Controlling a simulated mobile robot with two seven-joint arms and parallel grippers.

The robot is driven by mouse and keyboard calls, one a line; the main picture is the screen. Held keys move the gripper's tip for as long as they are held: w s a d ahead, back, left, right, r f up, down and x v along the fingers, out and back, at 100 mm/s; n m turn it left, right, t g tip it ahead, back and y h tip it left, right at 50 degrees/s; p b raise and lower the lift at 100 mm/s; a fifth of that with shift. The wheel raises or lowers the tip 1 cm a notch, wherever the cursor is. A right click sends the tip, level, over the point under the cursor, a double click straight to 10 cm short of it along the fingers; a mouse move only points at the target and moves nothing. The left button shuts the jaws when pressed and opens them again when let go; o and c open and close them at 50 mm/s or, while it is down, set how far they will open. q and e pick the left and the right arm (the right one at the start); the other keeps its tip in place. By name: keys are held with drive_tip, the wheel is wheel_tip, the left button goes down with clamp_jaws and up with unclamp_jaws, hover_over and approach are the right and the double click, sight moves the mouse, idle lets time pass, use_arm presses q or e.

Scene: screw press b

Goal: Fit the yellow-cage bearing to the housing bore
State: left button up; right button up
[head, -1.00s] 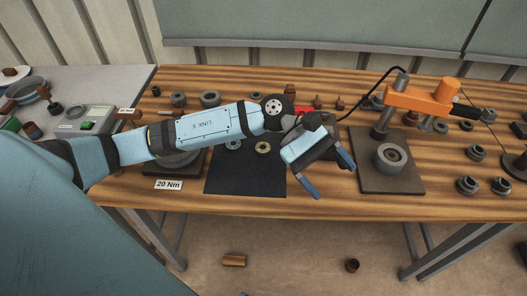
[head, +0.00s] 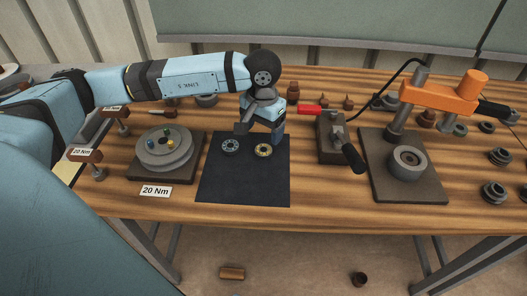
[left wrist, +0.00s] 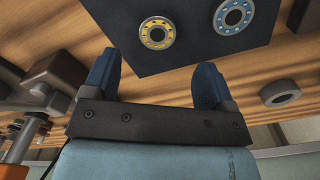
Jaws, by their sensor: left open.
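The yellow-cage bearing (head: 263,150) lies flat on the dark mat (head: 243,190), and in the left wrist view (left wrist: 158,34) its ring is ahead of the fingers. A similar bearing with a blue cage (head: 230,145) lies to its left. My left gripper (head: 260,132) is open and empty, pointing down above the back of the mat, just behind the bearings. Its two blue fingers are spread apart in the left wrist view (left wrist: 157,72). The grey housing (head: 409,160) with its round bore stands on the press base plate at right. My right gripper is not in view.
The orange press head (head: 440,97) reaches over the back of its base plate (head: 408,194). A clamp with a dark handle (head: 350,155) stands between mat and press. A round fixture with coloured pegs (head: 163,148) is left of the mat. Dark rings lie at right.

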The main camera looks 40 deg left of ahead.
sight(263, 150)
use_arm(q)
wheel_tip(263, 150, down, 6)
drive_tip(key=shift+d+f, duration=0.15)
drive_tip(key=shift+f, duration=0.1)
drive_tip(key=c, duration=1.1)
